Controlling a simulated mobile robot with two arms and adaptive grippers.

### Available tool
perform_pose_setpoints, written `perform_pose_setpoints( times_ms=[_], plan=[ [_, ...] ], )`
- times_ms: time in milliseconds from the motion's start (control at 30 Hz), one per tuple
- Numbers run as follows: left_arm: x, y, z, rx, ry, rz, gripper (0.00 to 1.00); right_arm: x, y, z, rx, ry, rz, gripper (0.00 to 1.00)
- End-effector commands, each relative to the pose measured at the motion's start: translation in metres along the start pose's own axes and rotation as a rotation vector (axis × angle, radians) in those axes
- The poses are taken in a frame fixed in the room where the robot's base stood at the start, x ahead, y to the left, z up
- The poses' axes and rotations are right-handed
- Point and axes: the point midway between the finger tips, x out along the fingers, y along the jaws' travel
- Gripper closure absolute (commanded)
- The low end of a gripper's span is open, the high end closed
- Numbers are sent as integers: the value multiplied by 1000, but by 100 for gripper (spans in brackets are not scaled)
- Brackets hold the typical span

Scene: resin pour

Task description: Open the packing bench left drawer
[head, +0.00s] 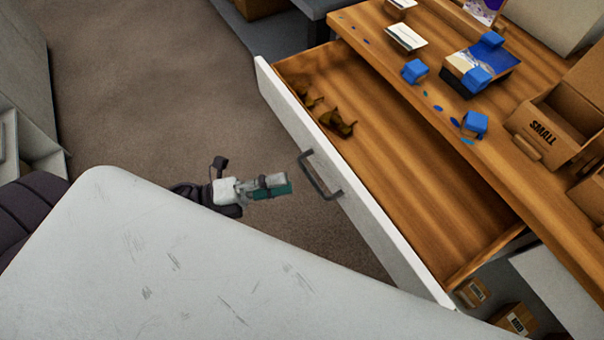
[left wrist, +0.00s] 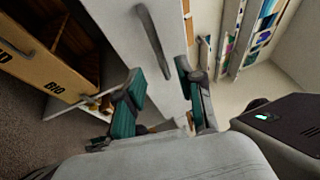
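The packing bench (head: 455,112) has a wooden top, and its drawer (head: 400,150) stands pulled well out. The drawer has a white front (head: 380,235) with a dark bar handle (head: 320,177). A few brown crumpled items (head: 340,122) lie inside. My left gripper (head: 278,186) is just left of the handle, apart from it and outside the drawer. In the left wrist view its two teal-padded fingers (left wrist: 165,98) are spread with nothing held between them. The handle (left wrist: 152,42) shows beyond the fingertips on the white front. My right gripper is not in view.
Cartons (head: 515,318) sit below at the lower right. Brown carpet (head: 150,80) left of the drawer is clear.

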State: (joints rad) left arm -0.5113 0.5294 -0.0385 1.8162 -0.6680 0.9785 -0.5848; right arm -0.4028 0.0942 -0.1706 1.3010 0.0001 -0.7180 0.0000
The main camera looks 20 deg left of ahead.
Motion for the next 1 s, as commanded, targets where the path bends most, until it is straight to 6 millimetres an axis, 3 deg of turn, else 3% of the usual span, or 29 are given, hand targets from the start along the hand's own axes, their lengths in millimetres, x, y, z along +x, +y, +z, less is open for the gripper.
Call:
perform_pose_setpoints(
  times_ms=[100, 300, 1000],
  plan=[
    [-24, 1, 0, -1, -1, 4, 63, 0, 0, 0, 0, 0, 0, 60],
    [-46, 0, 0, 0, 0, 1, 63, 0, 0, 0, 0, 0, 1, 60],
    [-49, 3, 4, -14, -23, 5, 63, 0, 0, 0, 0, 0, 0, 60]
  ],
)
